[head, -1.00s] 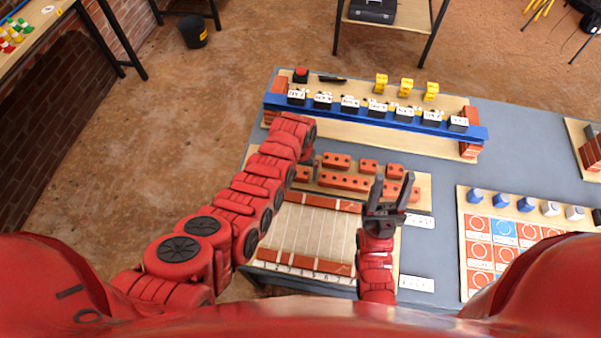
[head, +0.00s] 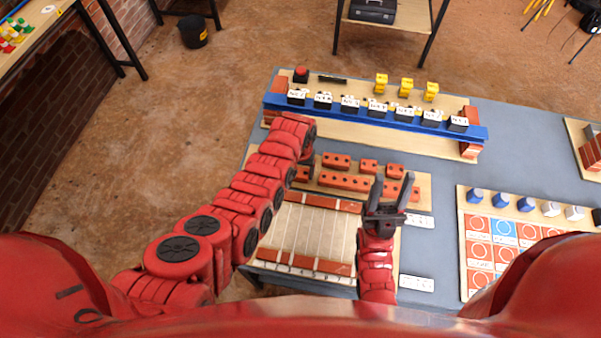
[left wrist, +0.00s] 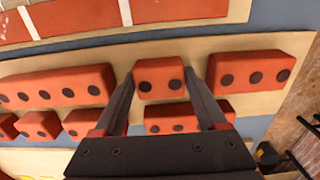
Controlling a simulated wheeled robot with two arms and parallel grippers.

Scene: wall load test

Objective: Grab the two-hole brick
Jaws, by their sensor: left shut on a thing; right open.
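The two-hole brick (left wrist: 159,78) is orange-red with two dark holes, and stands between the fingers of my left gripper (left wrist: 160,88) in the left wrist view. The fingers are shut on its two ends, and it appears to be still at the board. In the head view my left gripper (head: 308,163) is at the left end of the brick rows, partly hidden by its own arm. My right gripper (head: 390,190) is open and empty, above the right end of the brick board, with its fingers pointing away.
Bricks with more holes flank the held one closely: a long brick (left wrist: 55,88) and a three-hole brick (left wrist: 255,70). Another row lies behind, including a brick (head: 336,162). A blue beam (head: 375,115) on brick posts carries labelled black blocks. A grid board (head: 462,250) is at right.

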